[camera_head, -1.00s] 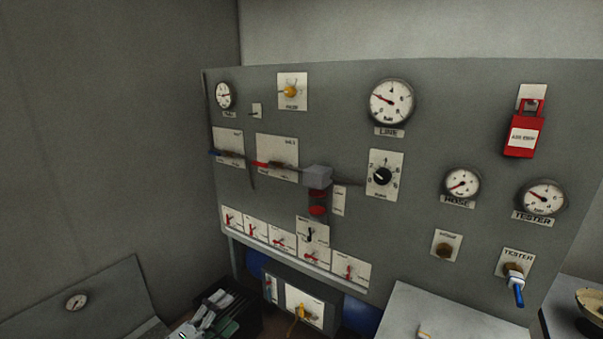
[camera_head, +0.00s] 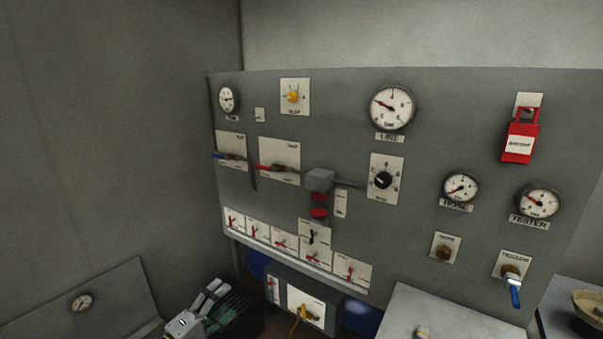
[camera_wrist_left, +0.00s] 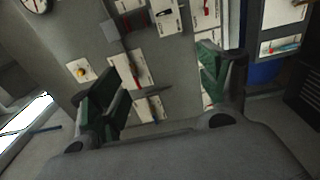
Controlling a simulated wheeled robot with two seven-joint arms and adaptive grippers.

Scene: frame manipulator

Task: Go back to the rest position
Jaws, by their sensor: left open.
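My left gripper (camera_head: 212,309) is at the bottom left of the head view, in front of and below the control panel (camera_head: 440,110). Its grey and green fingers are spread and nothing is between them. In the left wrist view the gripper (camera_wrist_left: 165,68) shows its two green-padded fingers wide apart, with the panel beyond and apart from them. My right gripper is in neither view.
The panel carries gauges, a black knob (camera_head: 383,180), a red lock (camera_head: 520,143) and several small levers. A dark box (camera_head: 245,300) shows behind my left gripper. A pale surface (camera_head: 450,318) is at the bottom right, with a bowl (camera_head: 588,304) farther right.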

